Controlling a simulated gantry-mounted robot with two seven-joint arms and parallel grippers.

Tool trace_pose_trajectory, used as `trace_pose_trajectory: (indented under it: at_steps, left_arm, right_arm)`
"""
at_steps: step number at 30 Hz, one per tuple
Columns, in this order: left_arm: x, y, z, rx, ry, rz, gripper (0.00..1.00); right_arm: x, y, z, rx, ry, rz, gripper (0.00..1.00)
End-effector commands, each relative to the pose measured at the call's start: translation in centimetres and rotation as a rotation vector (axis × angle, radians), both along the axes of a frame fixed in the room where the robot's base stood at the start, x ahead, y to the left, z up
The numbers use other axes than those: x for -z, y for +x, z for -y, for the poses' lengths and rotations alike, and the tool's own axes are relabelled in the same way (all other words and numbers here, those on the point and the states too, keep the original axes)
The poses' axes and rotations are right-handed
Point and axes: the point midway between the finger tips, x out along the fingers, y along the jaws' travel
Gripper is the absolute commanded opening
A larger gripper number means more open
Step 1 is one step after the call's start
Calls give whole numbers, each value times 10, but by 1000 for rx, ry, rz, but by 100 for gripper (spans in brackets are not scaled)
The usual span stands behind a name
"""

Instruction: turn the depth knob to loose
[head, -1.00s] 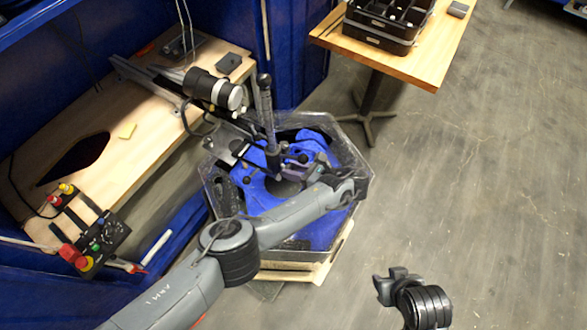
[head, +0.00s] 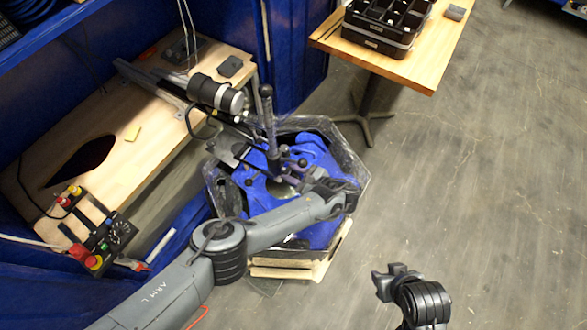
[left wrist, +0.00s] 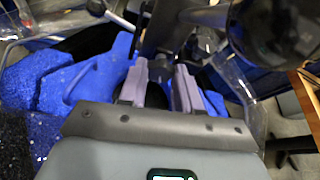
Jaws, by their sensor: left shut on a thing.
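The tank (head: 212,190) is a clear-walled hexagonal tub with a blue inside. A dark upright post (head: 268,125) stands over it, with several black ball-ended handles around its foot. My left gripper (head: 290,172) reaches in from the right side of the post, low by its foot. In the left wrist view its two purple-grey fingers (left wrist: 160,85) are set a little apart, with a dark part between them. They are shut on this part, which I take for the depth knob; the fingers hide most of it. Its marking cannot be read.
A black cylinder (head: 215,94) on a rail lies beside the post at the tank's back left. A control box (head: 108,238) with coloured buttons sits by the wooden bench (head: 150,150). A wooden table (head: 400,72) holds a black organizer (head: 375,38). The floor right is clear.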

Motion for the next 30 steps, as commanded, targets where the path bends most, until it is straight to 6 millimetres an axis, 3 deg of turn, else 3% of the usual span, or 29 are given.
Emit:
trace_pose_trajectory:
  at_steps: [12,30]
  left_arm:
    - [1,-3,-2,1,-183,350,2]
    - [7,-5,-4,0,-449,856,2]
  right_arm:
    - [-19,0,1,-4,-6,0,43]
    - [-10,0,2,-5,-7,0,43]
